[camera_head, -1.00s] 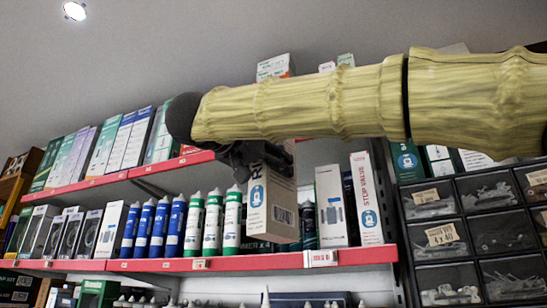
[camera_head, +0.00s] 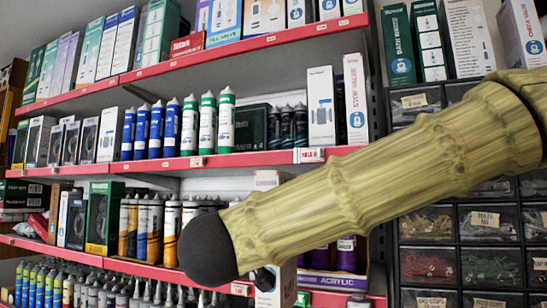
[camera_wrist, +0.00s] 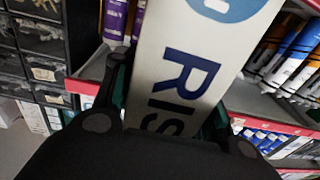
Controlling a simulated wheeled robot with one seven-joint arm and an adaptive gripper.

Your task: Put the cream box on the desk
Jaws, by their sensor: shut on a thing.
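The cream box (camera_wrist: 190,70) fills the middle of the wrist view, with large dark blue letters and part of a blue round logo on it. My gripper (camera_wrist: 165,100) is shut on it, with dark fingers on its two sides. The desk is not in view.
Red-edged shelves (camera_head: 220,160) with boxes and tubes fill the left and middle of the head view. Stacked dark drawers (camera_head: 485,222) with small parts stand at the right. My arm is close in front of the lower shelves.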

